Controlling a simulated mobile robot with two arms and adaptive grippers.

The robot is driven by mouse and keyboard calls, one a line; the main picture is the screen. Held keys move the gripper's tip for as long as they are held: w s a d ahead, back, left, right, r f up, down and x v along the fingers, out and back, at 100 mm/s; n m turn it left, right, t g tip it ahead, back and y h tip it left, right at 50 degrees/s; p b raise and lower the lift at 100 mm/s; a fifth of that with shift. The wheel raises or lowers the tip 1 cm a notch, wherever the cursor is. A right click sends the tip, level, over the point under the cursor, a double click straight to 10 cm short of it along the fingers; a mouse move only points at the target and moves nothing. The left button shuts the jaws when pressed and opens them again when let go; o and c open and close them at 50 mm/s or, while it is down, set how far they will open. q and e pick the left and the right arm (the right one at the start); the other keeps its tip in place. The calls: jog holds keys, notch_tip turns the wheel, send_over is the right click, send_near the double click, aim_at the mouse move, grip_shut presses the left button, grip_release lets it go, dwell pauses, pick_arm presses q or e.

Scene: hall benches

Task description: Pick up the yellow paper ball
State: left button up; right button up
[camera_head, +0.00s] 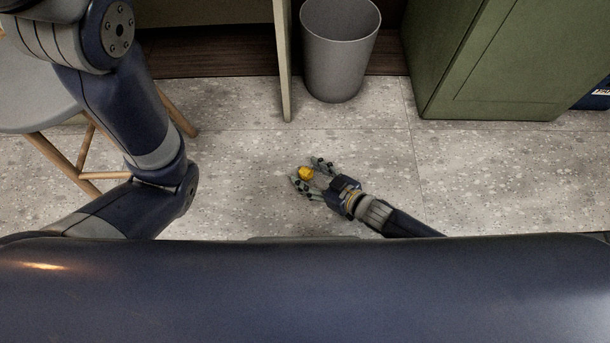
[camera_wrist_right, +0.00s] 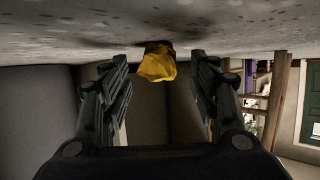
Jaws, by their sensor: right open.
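The yellow paper ball (camera_head: 306,173) lies on the speckled grey floor, in the middle of the head view. My right gripper (camera_head: 313,174) is low at the floor, open, with the ball between its fingertips. In the right wrist view the crumpled ball (camera_wrist_right: 157,63) shows just beyond and between the two spread fingers of the gripper (camera_wrist_right: 160,80), with a gap on either side. That view is upside down, with the floor at the top. My left arm shows at the left of the head view, but its gripper is out of the picture.
A grey waste bin (camera_head: 340,50) stands on the floor beyond the ball. A green cabinet (camera_head: 490,60) is at the back right. A stool (camera_head: 30,95) with wooden legs stands at the left. The floor around the ball is clear.

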jog(key=shift+w+a+f, duration=0.15)
jog(key=shift+w+a, duration=0.1)
jog(key=c, duration=0.7)
jog(key=shift+o, duration=0.2)
